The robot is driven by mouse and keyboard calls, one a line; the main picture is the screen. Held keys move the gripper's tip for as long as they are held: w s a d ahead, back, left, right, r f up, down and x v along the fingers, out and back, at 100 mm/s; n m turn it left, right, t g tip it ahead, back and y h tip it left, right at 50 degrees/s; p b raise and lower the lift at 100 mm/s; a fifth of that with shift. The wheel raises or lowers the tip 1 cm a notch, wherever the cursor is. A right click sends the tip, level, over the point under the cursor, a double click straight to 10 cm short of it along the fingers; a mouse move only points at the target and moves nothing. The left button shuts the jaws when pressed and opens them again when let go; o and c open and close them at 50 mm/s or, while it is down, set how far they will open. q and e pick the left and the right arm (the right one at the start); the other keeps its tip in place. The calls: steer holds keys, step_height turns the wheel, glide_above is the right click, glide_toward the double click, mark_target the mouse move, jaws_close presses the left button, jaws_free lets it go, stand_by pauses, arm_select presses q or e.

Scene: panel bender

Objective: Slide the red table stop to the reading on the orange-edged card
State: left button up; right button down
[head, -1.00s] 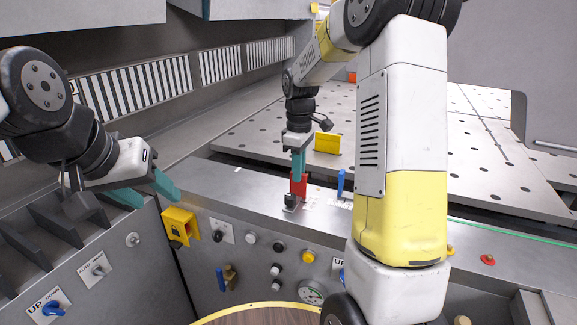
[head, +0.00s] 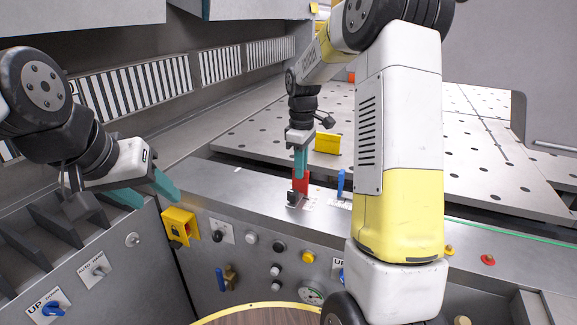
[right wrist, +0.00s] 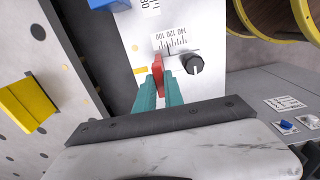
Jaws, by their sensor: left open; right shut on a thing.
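The red table stop (head: 301,181) stands upright on the grey front ledge, with a black knob (head: 293,197) at its foot. My right gripper (head: 300,166) is shut on the stop from above. In the right wrist view, its teal fingers (right wrist: 158,92) pinch the red stop (right wrist: 158,70), beside a white scale (right wrist: 174,43) with numbers around 100 to 140 and the black knob (right wrist: 193,64). I cannot tell the exact reading. My left gripper (head: 147,190) is open and empty at the left, above the front panel. I cannot make out an orange-edged card.
A blue stop (head: 341,183) stands on the ledge just right of the red one. A yellow block (head: 327,143) is on the perforated table (head: 440,150) behind.

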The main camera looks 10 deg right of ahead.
steer(key=shift+w+d, duration=0.2)
steer(key=shift+w, duration=0.15)
steer(key=c, duration=1.4)
jaws_free()
steer(key=shift+s, duration=0.1)
steer(key=shift+c, duration=0.2)
steer(key=shift+r, duration=3.95)
steer(key=s+a+r+m+t+y, duration=0.1)
steer(key=s+r+m+t, duration=0.2)
steer(key=s, duration=0.4)
steer(key=s+a+r+m, duration=0.1)
steer(key=s+r+m, duration=0.1)
steer(key=s+r, duration=0.35)
steer(key=s+a+f+m+t+y, duration=0.1)
steer(key=s+f+m+t, duration=0.2)
steer(key=s, duration=1.1)
steer(key=shift+a+m, duration=0.4)
steer(key=shift+m, duration=0.9)
